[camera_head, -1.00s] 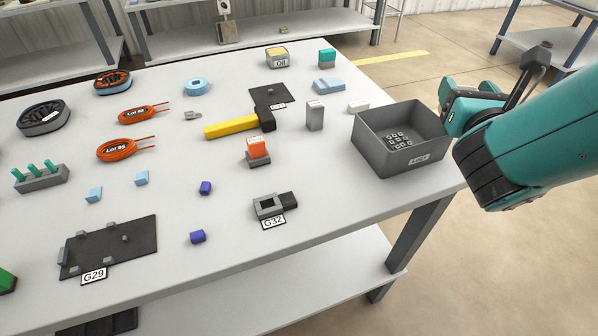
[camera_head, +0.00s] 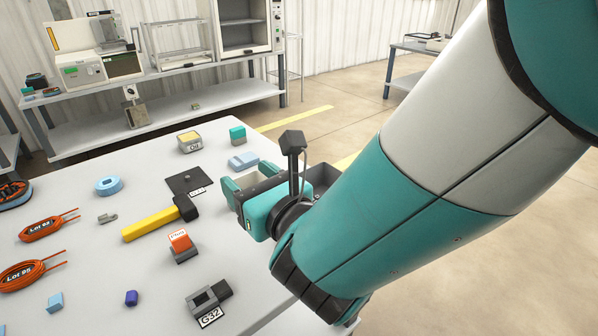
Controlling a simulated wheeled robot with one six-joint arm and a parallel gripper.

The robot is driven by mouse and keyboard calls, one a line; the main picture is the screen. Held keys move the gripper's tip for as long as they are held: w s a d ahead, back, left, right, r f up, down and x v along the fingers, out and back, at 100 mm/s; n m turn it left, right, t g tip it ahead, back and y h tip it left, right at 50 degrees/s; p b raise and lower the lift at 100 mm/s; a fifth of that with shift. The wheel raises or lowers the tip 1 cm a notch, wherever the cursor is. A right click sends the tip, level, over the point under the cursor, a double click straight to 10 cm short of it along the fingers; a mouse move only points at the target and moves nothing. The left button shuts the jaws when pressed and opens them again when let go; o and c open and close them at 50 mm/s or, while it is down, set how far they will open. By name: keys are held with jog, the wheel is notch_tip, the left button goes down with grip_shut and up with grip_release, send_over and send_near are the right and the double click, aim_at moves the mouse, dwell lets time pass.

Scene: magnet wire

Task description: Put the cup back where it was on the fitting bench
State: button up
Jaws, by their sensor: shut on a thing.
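My gripper (camera_head: 246,192) is at the right side of the near light-grey bench (camera_head: 90,190), in front of the dark grey bin (camera_head: 322,177). I cannot pick out a cup anywhere in this view. No label shows which bench is the fitting bench.
Near my gripper lie a hammer (camera_head: 158,221), a black mat (camera_head: 190,184), a light-blue block (camera_head: 243,161) and an orange-topped block (camera_head: 180,245). The G32 fixture (camera_head: 208,297) lies in front. A back bench (camera_head: 200,96) carries machines. Floor is clear at right.

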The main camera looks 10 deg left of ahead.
notch_tip(320, 180, down, 11)
jog(key=b, duration=0.7)
jog(key=shift+r, duration=0.3)
jog(key=o, duration=0.5)
jog(key=shift+f+b, duration=0.2)
jog(key=shift+b, duration=0.1)
jog(key=o, duration=0.5)
jog(key=shift+c, duration=0.2)
